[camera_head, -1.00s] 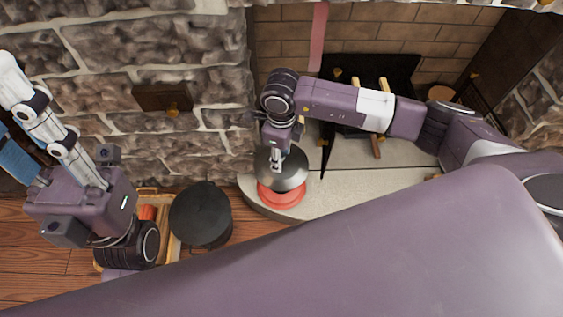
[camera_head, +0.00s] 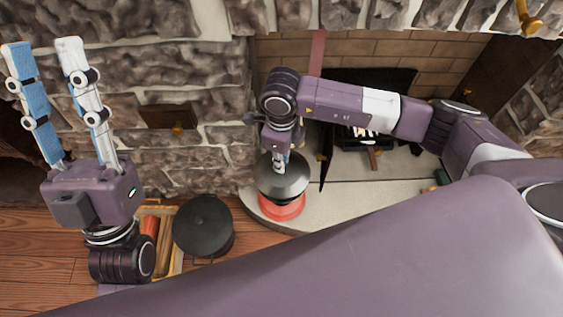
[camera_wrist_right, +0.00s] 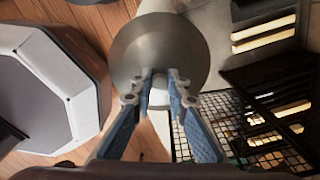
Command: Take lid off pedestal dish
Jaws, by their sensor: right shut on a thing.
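The pedestal dish (camera_head: 282,210) shows as a red, round shape on the pale hearth, below the lid. The lid (camera_head: 290,187) is a dark, shiny dome over it, and it shows as a grey metal disc in the right wrist view (camera_wrist_right: 165,45). My right gripper (camera_head: 280,163) is above the lid, shut on its pale knob (camera_wrist_right: 160,97), which sits between the fingertips. I cannot tell whether the lid touches the dish or is slightly raised. My left gripper (camera_head: 43,45) is open and empty at the far left, fingers pointing up, away from the dish.
A black pot (camera_head: 204,228) stands on the wooden floor left of the hearth (camera_head: 340,205). A wooden crate (camera_head: 177,262) with a red item is beside it. The fireplace grate (camera_head: 365,140) is behind and right. A stone wall (camera_head: 190,60) rises behind.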

